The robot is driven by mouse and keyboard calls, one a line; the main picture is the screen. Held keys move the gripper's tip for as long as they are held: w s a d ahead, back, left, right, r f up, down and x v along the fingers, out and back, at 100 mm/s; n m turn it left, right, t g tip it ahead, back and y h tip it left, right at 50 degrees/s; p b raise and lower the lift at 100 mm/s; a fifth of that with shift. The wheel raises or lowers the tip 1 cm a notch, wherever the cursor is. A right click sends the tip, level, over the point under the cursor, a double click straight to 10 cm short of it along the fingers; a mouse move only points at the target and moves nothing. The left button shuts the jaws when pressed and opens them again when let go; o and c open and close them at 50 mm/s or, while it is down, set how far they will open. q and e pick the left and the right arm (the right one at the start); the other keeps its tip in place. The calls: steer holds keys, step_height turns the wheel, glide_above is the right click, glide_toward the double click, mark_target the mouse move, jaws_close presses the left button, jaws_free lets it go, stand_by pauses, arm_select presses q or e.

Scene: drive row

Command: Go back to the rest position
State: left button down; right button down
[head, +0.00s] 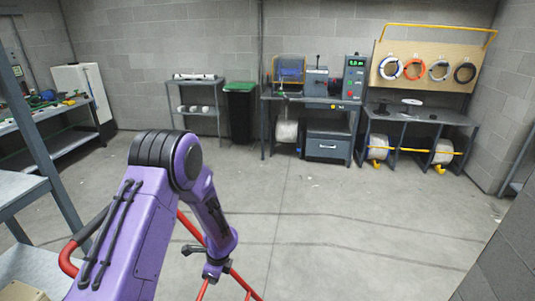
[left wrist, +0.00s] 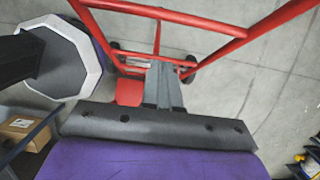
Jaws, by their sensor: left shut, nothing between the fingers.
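My left arm, purple with a black ribbed elbow, comes in from the lower left in the head view and bends down at the elbow. My left gripper (head: 211,270) hangs low at its end, over the red tube frame. In the left wrist view the grey fingers of this gripper (left wrist: 163,85) lie together, shut with nothing held. My right arm and gripper are not in view.
A red tube frame (left wrist: 200,18) with small black wheels stands close under my left gripper. A grey shelf rack (head: 30,190) is close on the left. A cardboard box (left wrist: 24,127) shows at lower left. The middle floor (head: 330,215) is clear; benches line the back wall.

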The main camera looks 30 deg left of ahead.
arm_select(q)
steer(key=shift+d, duration=0.1)
steer(key=w+d+f+n+t+h, duration=0.1)
steer(key=d+f+n+t, duration=0.15)
steer(key=d+n, duration=0.35)
steer(key=w+d+f+n+t+h, duration=0.15)
steer(key=d+n+t, duration=0.25)
steer(key=n, duration=0.4)
steer(key=s+d+f+n+g+y+b, duration=0.1)
steer(key=s+d+f+n, duration=0.1)
steer(key=s, duration=0.8)
steer(key=s+d+f+n+g+y+b, duration=0.1)
steer(key=s+f+n, duration=0.3)
steer(key=s, duration=0.6)
steer(key=shift+s+d+f+y+b, duration=0.25)
steer(key=shift+d+f+y+b, duration=0.15)
steer(key=shift+f+y, duration=0.3)
